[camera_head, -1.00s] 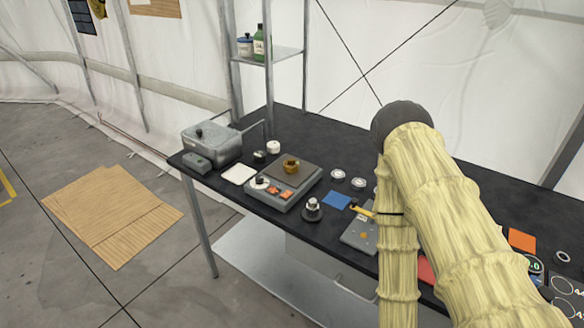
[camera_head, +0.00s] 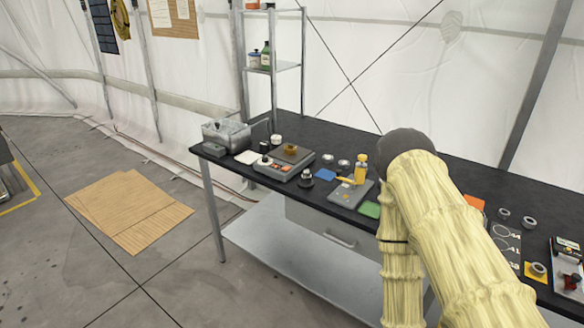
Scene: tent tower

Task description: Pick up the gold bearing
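A small gold ring-shaped part (camera_head: 291,149), which looks like the gold bearing, sits on the dark plate of a grey bench device (camera_head: 284,165) near the left end of the black table. It is small here, so its detail is hard to make out. Nothing is touching it from above. My arm, in a pale yellow sleeve, fills the lower right of the view. My gripper is not in view, so its fingers and anything in them cannot be seen.
The black table (camera_head: 335,129) runs along the tent wall. A grey metal box (camera_head: 226,134) stands left of the device. A yellow-handled tool (camera_head: 360,170), coloured squares and several grey rings lie to the right. A metal shelf (camera_head: 288,66) stands behind. Brown boards (camera_head: 125,208) lie on the open floor.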

